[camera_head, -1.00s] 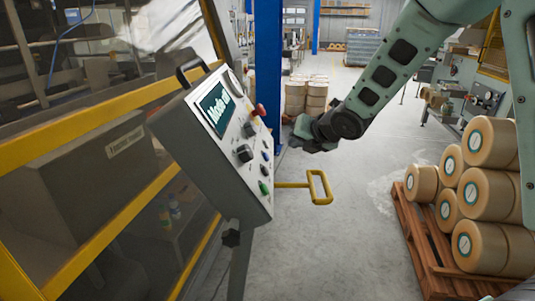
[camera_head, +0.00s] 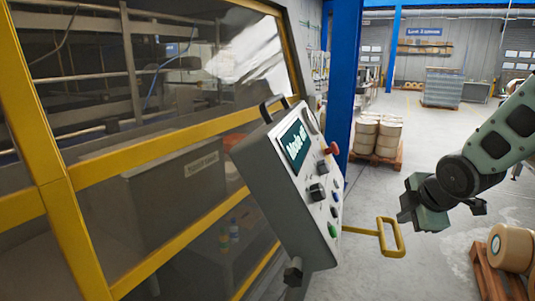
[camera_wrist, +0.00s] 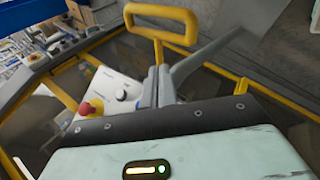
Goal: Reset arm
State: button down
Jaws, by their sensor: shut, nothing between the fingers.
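My gripper (camera_head: 408,218) is at the right of the head view, past the right side of the control panel and apart from it. It is empty, and in the wrist view its fingers (camera_wrist: 160,85) are together. The control panel (camera_head: 290,195) is a tilted grey box with a screen (camera_head: 296,144), a red button (camera_head: 331,148), knobs and a green button (camera_head: 332,229). In the wrist view the red button (camera_wrist: 85,109) and a black knob (camera_wrist: 121,95) show left of the fingers. A yellow handle (camera_head: 390,238) sticks out from the panel's right side, close to my gripper.
The yellow-framed machine (camera_head: 130,160) fills the left. A blue column (camera_head: 342,80) stands behind the panel. Rolls on a pallet (camera_head: 378,158) stand farther back, and more rolls (camera_head: 510,247) sit on a pallet at lower right. The floor between is open.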

jog(key=s+f+m+g, duration=0.2)
jog(key=s+m+g, duration=0.2)
jog(key=s+m, duration=1.1)
jog(key=s+a+f+n+g+b, duration=0.1)
jog(key=s+a+f+n+b, duration=0.2)
jog(key=s+a, duration=0.3)
jog(key=s+a+f+n+g+b, duration=0.2)
jog(key=s+a+b, duration=0.4)
jog(key=a, duration=0.5)
notch_tip(320, 180, down, 2)
jog(key=shift+s+a+f+n, duration=0.2)
jog(key=shift+s+a+n, duration=0.2)
jog(key=shift+n, duration=0.1)
